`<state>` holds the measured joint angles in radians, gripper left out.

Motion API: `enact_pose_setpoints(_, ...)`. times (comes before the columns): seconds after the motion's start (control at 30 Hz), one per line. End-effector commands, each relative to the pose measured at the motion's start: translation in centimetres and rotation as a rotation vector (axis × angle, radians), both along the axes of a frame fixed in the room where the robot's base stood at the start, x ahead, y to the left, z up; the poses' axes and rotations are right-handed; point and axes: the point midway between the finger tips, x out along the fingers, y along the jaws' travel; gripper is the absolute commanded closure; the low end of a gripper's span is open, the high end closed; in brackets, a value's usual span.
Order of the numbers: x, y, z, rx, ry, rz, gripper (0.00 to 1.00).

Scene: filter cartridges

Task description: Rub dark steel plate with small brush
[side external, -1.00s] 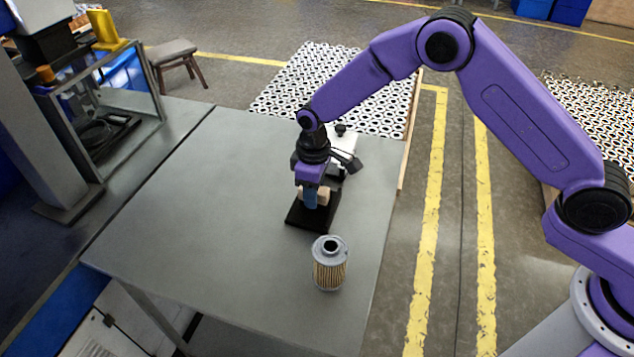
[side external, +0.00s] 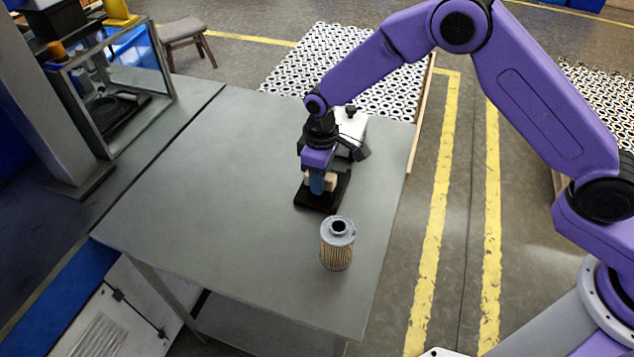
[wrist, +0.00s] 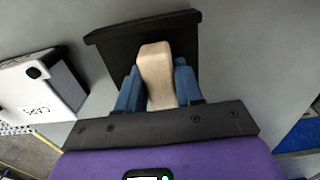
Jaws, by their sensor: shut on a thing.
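The dark steel plate (side external: 309,202) lies flat on the grey table; it also shows in the wrist view (wrist: 112,42). My gripper (side external: 318,184) is over the plate, pointing down. Its blue fingers (wrist: 153,90) are shut on the small brush (wrist: 155,65), whose pale wooden body shows between them. In the side view a little of the brush (side external: 331,183) shows beside the fingers, low over the plate. The brush's underside is hidden, so I cannot tell whether it touches the plate.
A filter cartridge (side external: 338,245) with a grey top stands upright in front of the plate, near the table's right side. A white box marked CAPS (wrist: 38,88) stands beside the plate. The left part of the table (side external: 200,190) is clear.

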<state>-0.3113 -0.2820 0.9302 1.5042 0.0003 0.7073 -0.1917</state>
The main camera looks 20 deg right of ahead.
Motion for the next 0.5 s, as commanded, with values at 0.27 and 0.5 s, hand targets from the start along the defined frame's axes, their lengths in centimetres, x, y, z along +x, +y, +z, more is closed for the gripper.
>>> enact_pose_setpoints(0.27,1.8,-1.9,-0.1,-0.001,0.001,-0.002,0.93)
enact_pose_setpoints(0.5,3.4,-3.4,-0.1,-0.001,0.001,-0.002,0.93)
